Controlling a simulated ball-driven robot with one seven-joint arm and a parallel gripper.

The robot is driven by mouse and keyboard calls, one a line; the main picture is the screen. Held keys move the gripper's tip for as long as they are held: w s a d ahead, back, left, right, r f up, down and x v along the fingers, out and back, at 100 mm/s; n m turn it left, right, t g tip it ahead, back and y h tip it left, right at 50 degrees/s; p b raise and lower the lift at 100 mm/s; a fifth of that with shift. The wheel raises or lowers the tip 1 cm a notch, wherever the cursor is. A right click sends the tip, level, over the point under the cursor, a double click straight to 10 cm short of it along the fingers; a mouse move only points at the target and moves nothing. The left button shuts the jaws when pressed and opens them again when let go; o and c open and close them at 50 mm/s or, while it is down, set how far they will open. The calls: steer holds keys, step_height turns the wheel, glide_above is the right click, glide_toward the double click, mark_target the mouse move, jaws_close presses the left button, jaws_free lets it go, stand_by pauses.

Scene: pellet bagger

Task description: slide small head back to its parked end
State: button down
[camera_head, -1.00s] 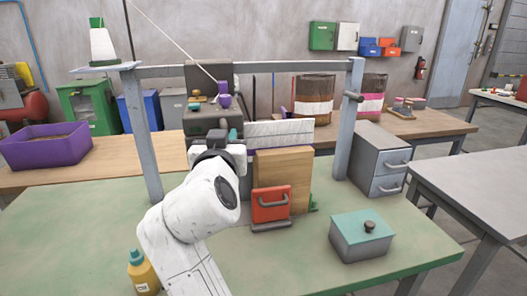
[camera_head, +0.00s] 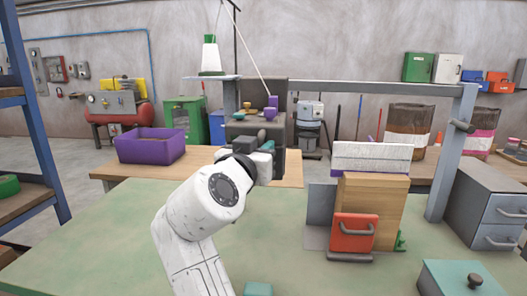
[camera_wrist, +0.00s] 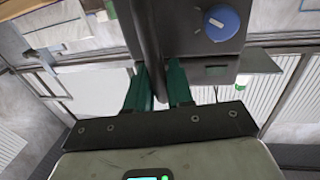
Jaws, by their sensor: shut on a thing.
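In the head view my gripper (camera_head: 254,150) is at the head's front, and my wrist hides part of the head.
A purple bin (camera_head: 150,146) is at the left. A teal-lidded box (camera_head: 470,282) is at the front right. The green tabletop (camera_head: 110,235) is clear at left.

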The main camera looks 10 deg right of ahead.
steer(key=c, duration=1.2)
jaws_free()
steer(key=shift+o, duration=0.2)
steer(key=v, duration=1)
steer(key=shift+s, duration=0.3)
steer(key=shift+a, duration=0.15)
